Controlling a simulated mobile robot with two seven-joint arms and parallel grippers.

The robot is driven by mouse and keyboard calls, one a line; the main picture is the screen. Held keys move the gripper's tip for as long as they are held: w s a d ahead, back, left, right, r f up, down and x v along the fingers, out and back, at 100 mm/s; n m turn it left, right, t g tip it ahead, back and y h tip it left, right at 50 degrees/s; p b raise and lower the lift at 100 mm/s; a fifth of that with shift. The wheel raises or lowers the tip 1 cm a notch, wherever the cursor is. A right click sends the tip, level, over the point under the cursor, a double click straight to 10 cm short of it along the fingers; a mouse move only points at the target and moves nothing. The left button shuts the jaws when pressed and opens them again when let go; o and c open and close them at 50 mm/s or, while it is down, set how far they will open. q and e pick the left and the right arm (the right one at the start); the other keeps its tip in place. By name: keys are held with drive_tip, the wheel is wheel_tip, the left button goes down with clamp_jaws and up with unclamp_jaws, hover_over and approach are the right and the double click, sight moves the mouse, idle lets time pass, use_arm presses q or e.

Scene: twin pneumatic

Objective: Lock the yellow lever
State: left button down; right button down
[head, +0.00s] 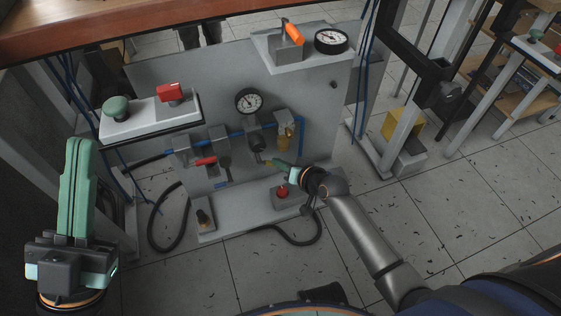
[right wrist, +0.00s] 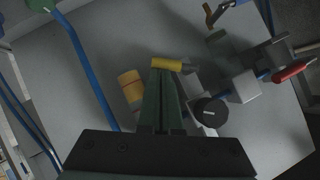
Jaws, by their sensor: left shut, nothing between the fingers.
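The yellow lever (right wrist: 167,63) shows in the right wrist view as a short yellow grip lying across the fingertips of my right gripper (right wrist: 163,72). In the head view the yellow lever (head: 268,162) is a small spot left of my right gripper (head: 278,163), mostly hidden. My right fingers look close together, with the grip just beyond their tips. I cannot tell whether they touch it. My left gripper (head: 78,143) is shut and empty, pointing up at the far left, well away from the panel.
The grey panel (head: 330,120) carries a pressure gauge (head: 248,101), a red lever (head: 205,161) and blue tubing. A shelf at left holds a green knob (head: 116,107) and a red switch (head: 171,92). An orange-handled lever (head: 294,34) stands on top. A red button (head: 283,191) sits below.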

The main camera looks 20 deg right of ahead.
drive_tip(key=shift+f, duration=0.25)
drive_tip(key=f, duration=0.1)
drive_tip(key=a+f+m+y+b, duration=0.1)
drive_tip(key=f, duration=0.1)
drive_tip(key=shift+a+f, duration=0.1)
drive_tip(key=shift+a, duration=0.05)
idle(0.5)
drive_tip(key=shift+r+p, duration=0.6)
drive_tip(key=shift+r, duration=0.2)
